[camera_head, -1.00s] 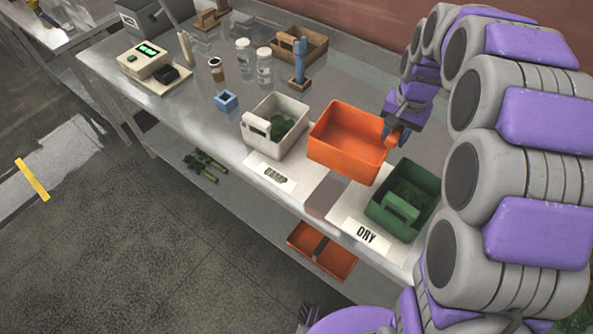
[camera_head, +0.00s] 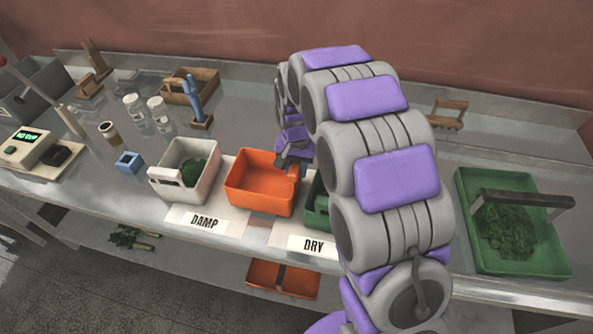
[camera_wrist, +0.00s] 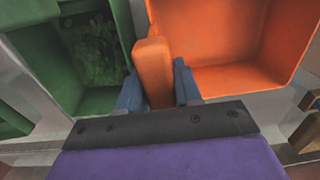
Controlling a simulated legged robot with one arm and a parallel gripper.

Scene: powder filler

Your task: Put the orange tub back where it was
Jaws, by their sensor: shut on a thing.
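The orange tub (camera_head: 262,196) is between the white tub and the small green tub on the metal bench. It looks empty and upright. My gripper (camera_head: 293,164) is at its right side, and my arm hides part of that area. In the wrist view my gripper (camera_wrist: 156,84) has its two blue fingers on either side of the orange handle, shut on it. The inside of the orange tub (camera_wrist: 225,35) shows on the right there. I cannot tell whether the tub's base touches the bench.
The white tub (camera_head: 171,185) with green matter stands left by the DAMP label (camera_head: 205,221). The green tub (camera_head: 315,205) stands close on the right behind the DRY label (camera_head: 312,246), partly behind my arm. A larger green tray (camera_head: 475,262) is far right. Another orange tray (camera_head: 300,283) is below.

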